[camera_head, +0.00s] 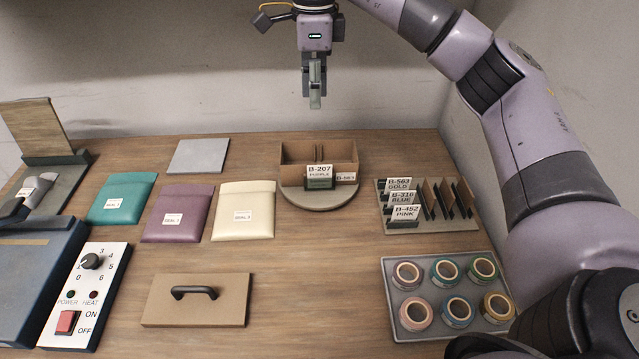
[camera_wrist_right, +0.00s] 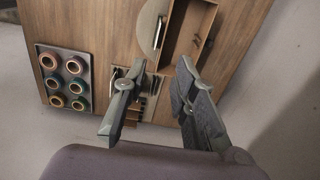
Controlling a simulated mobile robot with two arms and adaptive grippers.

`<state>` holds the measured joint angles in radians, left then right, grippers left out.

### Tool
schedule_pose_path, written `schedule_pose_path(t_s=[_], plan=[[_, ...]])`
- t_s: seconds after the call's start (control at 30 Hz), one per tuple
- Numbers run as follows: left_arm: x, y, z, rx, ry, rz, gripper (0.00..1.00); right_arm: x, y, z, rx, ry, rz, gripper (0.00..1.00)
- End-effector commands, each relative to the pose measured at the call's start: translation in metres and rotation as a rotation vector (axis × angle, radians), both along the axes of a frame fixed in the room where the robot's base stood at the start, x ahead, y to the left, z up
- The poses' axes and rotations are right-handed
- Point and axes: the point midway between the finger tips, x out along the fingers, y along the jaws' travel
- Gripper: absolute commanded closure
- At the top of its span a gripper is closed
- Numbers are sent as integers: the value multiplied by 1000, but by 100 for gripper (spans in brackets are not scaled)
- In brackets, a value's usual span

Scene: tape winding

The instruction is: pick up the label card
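My right gripper (camera_head: 315,103) hangs above and behind the box, clear of the table. In the right wrist view its fingers (camera_wrist_right: 158,72) are apart with nothing between them. My left gripper is not in view.
A grey tray (camera_head: 385,287) of several tape rolls lies in front of the rack. Teal, purple and cream pouches (camera_head: 122,198) (camera_head: 179,212) (camera_head: 244,210) lie left. A handled board (camera_head: 160,300) and a switch panel (camera_head: 92,283) are at the front. The middle is clear.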

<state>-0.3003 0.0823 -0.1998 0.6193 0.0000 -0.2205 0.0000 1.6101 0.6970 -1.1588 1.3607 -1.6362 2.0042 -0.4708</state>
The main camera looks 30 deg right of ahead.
Motion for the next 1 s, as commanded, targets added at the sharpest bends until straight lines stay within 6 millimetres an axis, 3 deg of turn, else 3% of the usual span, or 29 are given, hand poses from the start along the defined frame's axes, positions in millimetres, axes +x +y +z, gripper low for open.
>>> schedule_pose_path(t_s=[0.5,0.77,1.0], plan=[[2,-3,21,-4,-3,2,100,-1,-1,-100,-1,4,0,74],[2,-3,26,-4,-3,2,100,-2,-1,-119,-1,3,0,74],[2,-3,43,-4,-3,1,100,-5,-2,-154,0,4,0,74]])
